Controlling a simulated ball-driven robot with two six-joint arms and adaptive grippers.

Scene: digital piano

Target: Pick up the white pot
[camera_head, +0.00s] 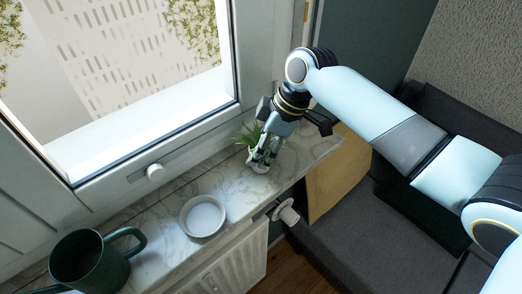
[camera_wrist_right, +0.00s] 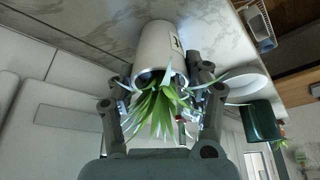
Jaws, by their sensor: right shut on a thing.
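The white pot (camera_wrist_right: 153,47) with a spiky green plant (camera_wrist_right: 160,108) shows in the right wrist view, between the fingers of my right gripper (camera_wrist_right: 165,85). In the head view the plant (camera_head: 250,134) stands at the far end of the marble windowsill, and the pot is mostly hidden behind my right gripper (camera_head: 263,163). The fingers are shut on the pot from both sides. I cannot tell whether the pot is touching the sill or lifted slightly. My left gripper is not in view.
A shallow white bowl (camera_head: 203,216) sits mid-sill on the marble windowsill (camera_head: 225,180). A dark green mug (camera_head: 90,262) stands at the near left end. The window frame (camera_head: 150,150) borders the sill. A radiator (camera_head: 232,262) and valve (camera_head: 287,213) are below, with a grey sofa (camera_head: 350,235) to the right.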

